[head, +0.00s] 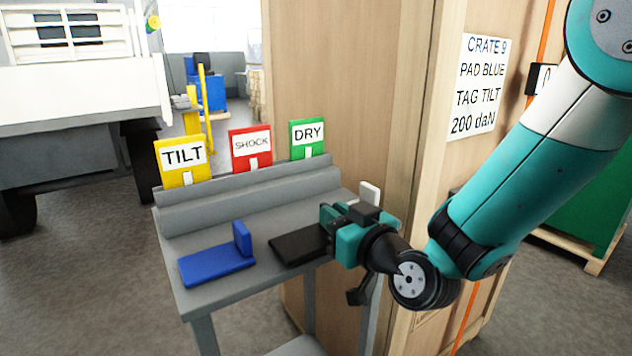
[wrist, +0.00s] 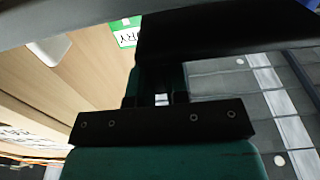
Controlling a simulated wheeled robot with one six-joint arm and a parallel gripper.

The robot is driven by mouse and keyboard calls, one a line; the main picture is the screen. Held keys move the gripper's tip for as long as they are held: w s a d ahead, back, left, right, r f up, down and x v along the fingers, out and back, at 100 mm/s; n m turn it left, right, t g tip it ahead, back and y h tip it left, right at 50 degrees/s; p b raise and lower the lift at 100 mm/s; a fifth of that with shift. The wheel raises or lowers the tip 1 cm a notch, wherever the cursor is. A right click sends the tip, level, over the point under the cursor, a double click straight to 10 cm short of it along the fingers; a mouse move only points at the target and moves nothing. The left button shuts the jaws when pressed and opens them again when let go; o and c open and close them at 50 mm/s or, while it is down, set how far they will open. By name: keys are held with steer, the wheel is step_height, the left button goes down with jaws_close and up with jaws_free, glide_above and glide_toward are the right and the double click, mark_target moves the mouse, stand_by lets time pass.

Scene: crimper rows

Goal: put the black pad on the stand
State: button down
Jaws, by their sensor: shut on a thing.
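The black pad (head: 298,244) is a flat plate at the right part of the grey stand (head: 215,215) in the head view. My gripper (head: 330,232) is shut on its right end and hides that end. The pad is low over the stand's top; I cannot tell whether it touches. In the wrist view a large dark shape, likely the black pad (wrist: 225,35), fills the top beyond my gripper (wrist: 160,98). A blue pad (head: 216,264) with an upright tab lies to the left on the stand. A white pad's tab (head: 370,193) shows behind my gripper.
Yellow TILT (head: 181,162), red SHOCK (head: 250,147) and green DRY (head: 307,138) tags stand along the stand's back ledge. A tall wooden crate (head: 345,100) with a label sheet (head: 477,85) rises close behind. A white truck (head: 85,80) stands at the left.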

steer(key=shift+p+x, duration=0.65)
steer(key=shift+x, duration=0.55)
steer(key=shift+w+a+r+p, duration=0.2)
steer(key=shift+w+a+p, duration=0.05)
steer(key=shift+p, duration=0.3)
steer(key=p+x, duration=0.2)
steer(key=shift+w+a+r, duration=0.1)
steer(key=shift+w+a, duration=0.1)
steer(key=shift+w+f, duration=0.15)
steer(key=shift+f, duration=0.7)
steer(key=shift+f+b, duration=0.3)
steer(key=shift+b, duration=0.15)
steer(key=c, duration=1.1)
jaws_free()
